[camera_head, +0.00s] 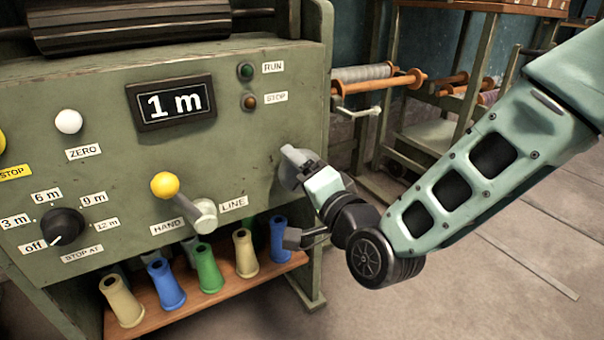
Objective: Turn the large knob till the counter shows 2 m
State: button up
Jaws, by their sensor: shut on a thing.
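The counter (171,102) on the green machine panel (110,120) reads "1 m". My gripper (288,167) is at the right end of the panel's front face, up against it. It is shut on what seems to be the large knob, which is mostly hidden by my gripper and wrist. How far the knob is turned cannot be seen.
A lever with a yellow ball (165,185) leans up-left, towards the HAND side. A black STOP AT dial (62,224) points at "off". A white ZERO button (69,121) is above. Several coloured bobbins stand on a shelf (265,279) below.

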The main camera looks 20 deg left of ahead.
jog(key=o, duration=1)
jog(key=shift+d, duration=0.1)
jog(key=p+v, duration=0.8)
jog(key=v, duration=0.6)
jog(key=shift+s+d+r+p, duration=0.25)
jog(key=shift+s+r+p, duration=0.05)
jog(key=shift+s+d+p, duration=0.1)
jog(key=shift+p, duration=0.45)
